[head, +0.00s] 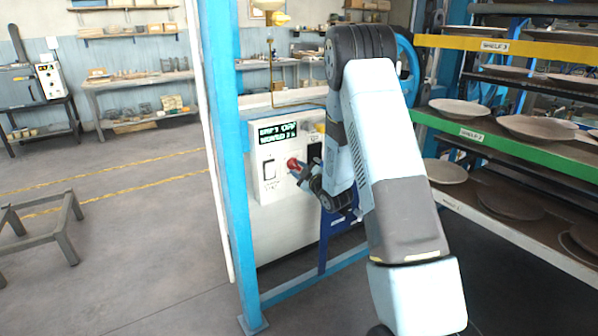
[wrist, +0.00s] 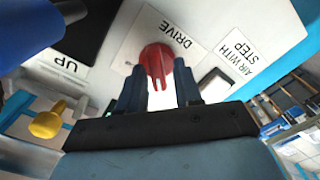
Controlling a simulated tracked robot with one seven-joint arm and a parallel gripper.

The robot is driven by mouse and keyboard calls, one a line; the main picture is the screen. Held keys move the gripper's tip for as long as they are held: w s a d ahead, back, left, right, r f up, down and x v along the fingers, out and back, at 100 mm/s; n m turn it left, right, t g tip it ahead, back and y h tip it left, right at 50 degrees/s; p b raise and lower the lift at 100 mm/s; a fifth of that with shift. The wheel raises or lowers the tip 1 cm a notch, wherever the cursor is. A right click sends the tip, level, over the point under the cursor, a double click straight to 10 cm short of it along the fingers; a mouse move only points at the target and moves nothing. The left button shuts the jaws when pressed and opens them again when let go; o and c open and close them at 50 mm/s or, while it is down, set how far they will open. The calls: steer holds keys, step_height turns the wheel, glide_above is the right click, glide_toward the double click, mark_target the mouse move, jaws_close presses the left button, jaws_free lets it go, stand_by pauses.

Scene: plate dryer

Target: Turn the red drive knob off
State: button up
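The red drive knob (head: 293,163) is on the front of a white control panel (head: 262,187) in the head view. In the wrist view the knob (wrist: 157,54) sits on a white plate labelled DRIVE (wrist: 178,37), with its grip bar pointing toward my gripper. My gripper (wrist: 158,68) is right in front of it, with one finger on each side of the bar. The fingers are apart, and a gap shows between them and the bar. In the head view my gripper (head: 302,172) partly hides the knob and the panel's right side.
A lit display (head: 277,132) above the knob seems to include the word OFF. A white switch (head: 269,169) is left of the knob. A blue post (head: 229,160) stands left; plate shelves (head: 500,142) stand right.

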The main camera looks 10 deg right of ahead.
steer(key=shift+o, duration=0.6)
steer(key=shift+d, duration=0.1)
steer(key=shift+s, duration=0.2)
steer(key=v, duration=1.3)
steer(key=shift+s, duration=0.15)
steer(key=shift+d, duration=0.1)
